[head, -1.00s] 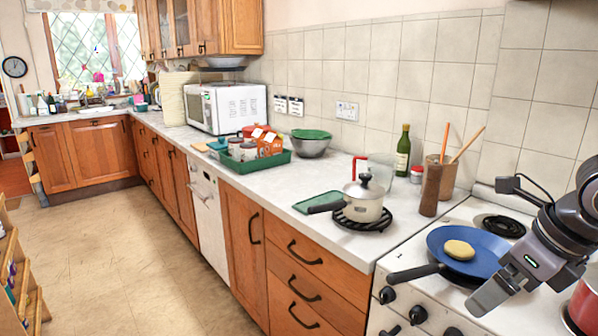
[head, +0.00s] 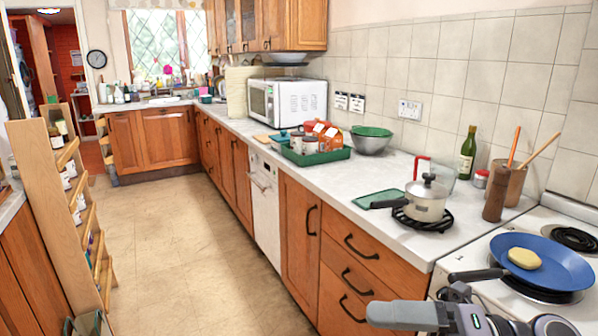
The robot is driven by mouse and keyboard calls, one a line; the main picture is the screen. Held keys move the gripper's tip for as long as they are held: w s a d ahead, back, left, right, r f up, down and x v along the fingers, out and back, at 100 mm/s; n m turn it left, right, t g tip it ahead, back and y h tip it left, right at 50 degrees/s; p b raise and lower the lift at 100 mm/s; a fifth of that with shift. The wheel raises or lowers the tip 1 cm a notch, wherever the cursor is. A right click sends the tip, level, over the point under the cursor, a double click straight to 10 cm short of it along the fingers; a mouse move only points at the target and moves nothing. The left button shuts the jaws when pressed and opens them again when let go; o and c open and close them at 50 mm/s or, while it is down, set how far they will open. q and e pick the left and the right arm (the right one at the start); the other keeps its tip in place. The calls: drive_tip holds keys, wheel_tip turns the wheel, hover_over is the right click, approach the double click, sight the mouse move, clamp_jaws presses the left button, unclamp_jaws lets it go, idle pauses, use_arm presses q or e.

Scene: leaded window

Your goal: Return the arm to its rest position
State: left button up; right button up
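Part of my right arm shows at the bottom right of the head view, with grey gripper parts (head: 405,315) in front of the drawers and the stove's front edge. It is apart from the frying pan. Its fingertips cannot be made out clearly, so I cannot tell if it is open or shut. I see nothing held in it. My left gripper is not in view. The blue frying pan (head: 565,262) sits on the stove with a round yellowish item (head: 524,258) in it.
A lidded pot (head: 426,200) stands on a black trivet on the counter. A wooden cup with utensils (head: 515,183), a pepper mill (head: 495,190) and a green bottle (head: 467,153) stand behind. A wooden shelf rack (head: 50,200) is at the left. The floor (head: 190,240) between is clear.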

drive_tip(key=w+d+f+m+t+h, duration=0.25)
drive_tip(key=f+m+t+h, duration=0.35)
drive_tip(key=m, duration=0.6)
drive_tip(key=w+d+f+m+t+h, duration=0.1)
drive_tip(key=d+f+m+t+h, duration=0.2)
drive_tip(key=f+m+t, duration=0.75)
drive_tip(key=s+d+f+m+g+h, duration=0.1)
drive_tip(key=s+f+m+g+h, duration=0.2)
drive_tip(key=f, duration=0.5)
drive_tip(key=s+d+f+m+g+h, duration=0.2)
drive_tip(key=s+f+m+g+h, duration=0.1)
drive_tip(key=s+f+m+g, duration=0.3)
drive_tip(key=s+f+m, duration=0.2)
drive_tip(key=s+f, duration=0.1)
drive_tip(key=shift+s+d, duration=0.2)
drive_tip(key=shift+d, duration=0.1)
